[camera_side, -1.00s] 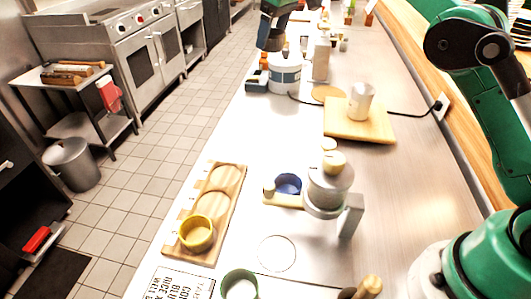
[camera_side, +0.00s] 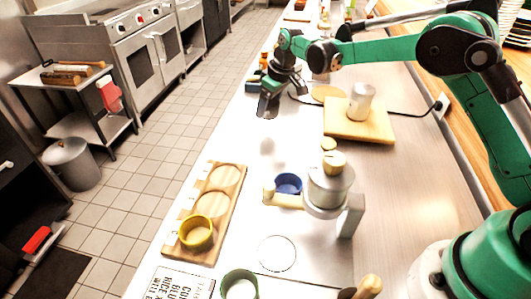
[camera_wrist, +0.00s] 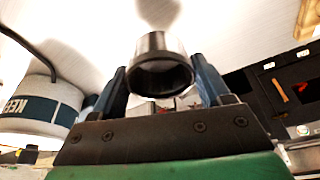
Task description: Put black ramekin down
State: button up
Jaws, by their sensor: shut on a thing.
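The black ramekin (camera_side: 268,106) is held above the steel counter in the side view. It also shows in the wrist view (camera_wrist: 160,62), between my two fingers with its dark round opening facing the camera. My gripper (camera_side: 272,98) is shut on it, and a soft shadow lies on the counter below. A wooden board (camera_side: 186,226) at the left counter edge has round recesses in a row. The nearest recess holds a yellow ramekin (camera_side: 196,246); the other two are empty.
A grey press-like device (camera_side: 330,190) with a blue ramekin (camera_side: 288,184) beside it stands mid-counter. A green ramekin (camera_side: 239,291) and a printed sign (camera_side: 180,284) are in front. A labelled white tub (camera_wrist: 40,108) is near my gripper.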

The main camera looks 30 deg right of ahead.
aim_at(269, 117)
jog(key=shift+f, duration=1.95)
jog(key=shift+f, duration=0.15)
jog(key=o, duration=1.4)
jog(key=v, duration=1.2)
jog(key=s+a+r+m+t, duration=0.1)
jog(key=s+r+m+t, duration=0.3)
jog(key=s, duration=0.7)
jog(key=s+f+h, duration=0.1)
jog(key=s+f, duration=0.1)
jog(key=s, duration=0.7)
jog(key=shift+s+a+f+m, duration=0.15)
jog(key=shift+s+a+m, duration=0.05)
jog(key=shift+s+m, duration=0.1)
